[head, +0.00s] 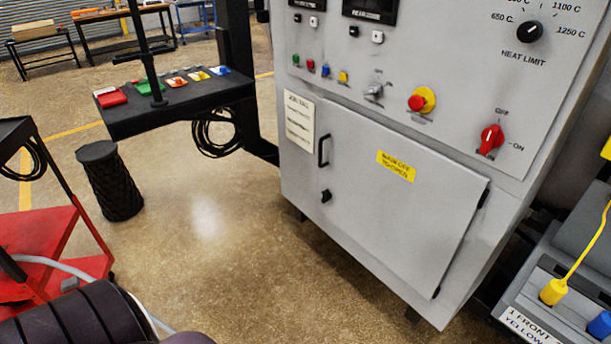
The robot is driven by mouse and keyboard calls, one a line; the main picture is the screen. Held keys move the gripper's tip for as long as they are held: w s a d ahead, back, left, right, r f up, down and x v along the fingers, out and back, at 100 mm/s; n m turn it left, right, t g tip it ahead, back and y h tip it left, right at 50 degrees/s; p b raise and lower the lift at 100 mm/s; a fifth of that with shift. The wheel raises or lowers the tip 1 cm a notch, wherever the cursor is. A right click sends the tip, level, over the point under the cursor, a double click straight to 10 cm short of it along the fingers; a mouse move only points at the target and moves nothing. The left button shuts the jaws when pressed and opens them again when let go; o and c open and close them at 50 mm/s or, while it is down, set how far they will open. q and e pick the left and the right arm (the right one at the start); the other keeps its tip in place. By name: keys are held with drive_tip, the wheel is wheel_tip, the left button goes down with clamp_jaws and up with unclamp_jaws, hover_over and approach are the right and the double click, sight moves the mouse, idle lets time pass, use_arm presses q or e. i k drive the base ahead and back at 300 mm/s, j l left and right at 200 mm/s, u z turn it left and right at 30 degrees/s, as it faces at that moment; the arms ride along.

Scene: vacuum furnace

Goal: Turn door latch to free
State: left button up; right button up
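The grey furnace cabinet has a lower door (400,215) that is closed, with a yellow label (396,165) on it. A black vertical handle (324,150) is at the door's upper left. Below it is a small black latch knob (326,196), whose exact turn position is too small to tell. Hinges show along the door's right edge. Neither gripper is in view; a dark ribbed part at the bottom left looks like part of my own body.
Above the door are a red rotary switch (491,139), a red emergency button (417,102) and a heat limit knob (529,31). A black shelf (180,103), black stool (110,180) and red cart (45,250) stand left. Floor before the door is clear.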

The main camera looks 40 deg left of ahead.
sight(326, 196)
drive_tip(key=u, duration=1.1)
drive_tip(key=j, duration=0.1)
drive_tip(key=i, duration=0.05)
